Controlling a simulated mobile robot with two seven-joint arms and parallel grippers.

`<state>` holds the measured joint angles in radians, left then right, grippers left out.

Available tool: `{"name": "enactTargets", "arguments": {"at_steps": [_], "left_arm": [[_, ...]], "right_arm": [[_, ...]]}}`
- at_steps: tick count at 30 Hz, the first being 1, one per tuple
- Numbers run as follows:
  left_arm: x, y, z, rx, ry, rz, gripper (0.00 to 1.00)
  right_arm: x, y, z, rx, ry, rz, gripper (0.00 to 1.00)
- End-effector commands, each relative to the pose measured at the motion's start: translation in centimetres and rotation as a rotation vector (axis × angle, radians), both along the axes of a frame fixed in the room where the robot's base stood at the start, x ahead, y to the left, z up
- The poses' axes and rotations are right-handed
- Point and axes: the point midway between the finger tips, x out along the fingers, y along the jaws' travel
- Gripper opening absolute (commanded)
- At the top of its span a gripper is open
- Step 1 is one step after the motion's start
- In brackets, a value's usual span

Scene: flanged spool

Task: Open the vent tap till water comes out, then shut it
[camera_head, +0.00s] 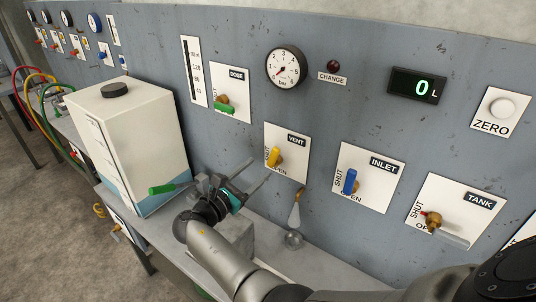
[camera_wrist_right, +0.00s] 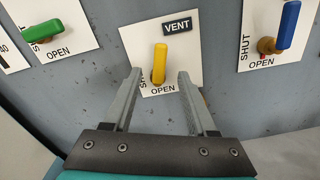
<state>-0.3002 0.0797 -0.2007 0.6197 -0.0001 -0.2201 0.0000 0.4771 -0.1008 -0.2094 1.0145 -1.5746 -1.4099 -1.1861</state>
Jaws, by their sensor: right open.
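The vent tap (camera_head: 273,157) has a yellow lever on a brass body, mounted on a white plate marked VENT, SHUT and OPEN. Its lever stands nearly upright, pointing up from the brass body. In the right wrist view the yellow lever (camera_wrist_right: 159,63) appears between my right gripper's fingers, with a gap on each side. My right gripper (camera_head: 260,168) is open and empty, in front of the vent plate; its two fingers also show in the wrist view (camera_wrist_right: 160,74). A pale spout (camera_head: 295,216) hangs below the plate above a small round vessel (camera_head: 293,240). I see no water flowing. My left gripper is not in view.
A white tank (camera_head: 130,130) stands left on the bench. The display (camera_head: 417,86) reads 0 L.

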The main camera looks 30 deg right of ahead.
Motion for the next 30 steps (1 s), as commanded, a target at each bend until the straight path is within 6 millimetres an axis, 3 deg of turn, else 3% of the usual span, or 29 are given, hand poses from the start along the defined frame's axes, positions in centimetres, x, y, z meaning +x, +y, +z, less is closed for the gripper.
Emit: {"name": "enactTargets", "arguments": {"at_steps": [3,9,30], "left_arm": [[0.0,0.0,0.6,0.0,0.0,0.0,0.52],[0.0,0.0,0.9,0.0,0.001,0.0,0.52],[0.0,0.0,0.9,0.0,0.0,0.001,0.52]], "right_arm": [[-1.0,2.5,0.0,0.002,0.002,0.001,0.57],[-2.1,5.1,0.0,0.001,0.0,0.0,0.57],[-2.4,5.8,0.0,0.0,0.0,-0.001,0.57]]}}
